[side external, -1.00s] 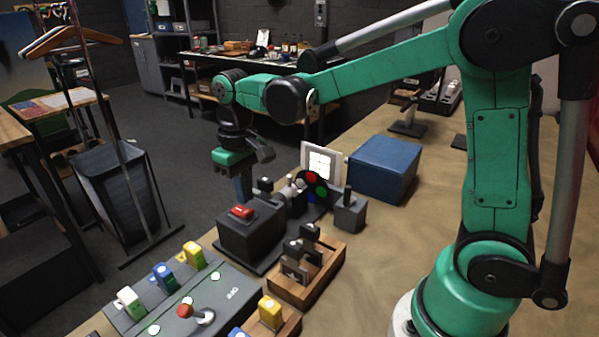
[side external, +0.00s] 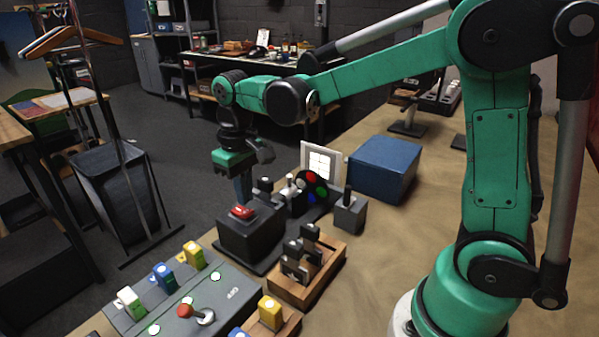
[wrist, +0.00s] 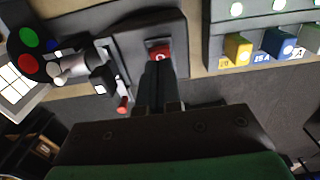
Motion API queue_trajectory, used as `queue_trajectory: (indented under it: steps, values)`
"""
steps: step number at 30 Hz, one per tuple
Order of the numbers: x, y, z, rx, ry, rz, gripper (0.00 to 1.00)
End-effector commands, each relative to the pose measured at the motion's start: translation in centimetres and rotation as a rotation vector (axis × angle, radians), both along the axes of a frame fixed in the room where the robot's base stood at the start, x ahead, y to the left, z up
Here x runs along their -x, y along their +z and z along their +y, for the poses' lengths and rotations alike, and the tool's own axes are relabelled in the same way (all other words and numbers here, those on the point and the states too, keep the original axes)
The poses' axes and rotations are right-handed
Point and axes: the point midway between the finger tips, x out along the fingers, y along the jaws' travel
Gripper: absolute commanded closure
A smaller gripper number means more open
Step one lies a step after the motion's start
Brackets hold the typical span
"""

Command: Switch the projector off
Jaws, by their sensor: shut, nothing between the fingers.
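The projector (side external: 290,193) stands on a dark base, with a colour wheel (side external: 313,189) of red, green and blue discs and a small white screen (side external: 321,160) that looks lit behind it. A dark box (side external: 250,236) with a red button (side external: 242,211) on top stands at the near end of the same base. The red button (wrist: 159,52) also shows in the wrist view, with a pale ring mark. My gripper (wrist: 155,72) is shut and empty, pointing down with its fingertips close to the button.
A red-tipped lever (wrist: 123,103) stands close beside my fingers. A grey panel (side external: 220,299) with coloured blocks and a red-knobbed lever lies in front. A wooden block with dark switches (side external: 307,270) and a blue box (side external: 384,168) stand to the right.

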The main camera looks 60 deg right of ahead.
Motion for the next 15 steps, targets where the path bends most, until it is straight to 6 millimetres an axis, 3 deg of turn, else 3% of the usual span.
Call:
queue_trajectory:
  steps: [15]
  values:
    - [-0.03, -0.81, 0.0, 0.0, 0.0, 0.0, 1.0]
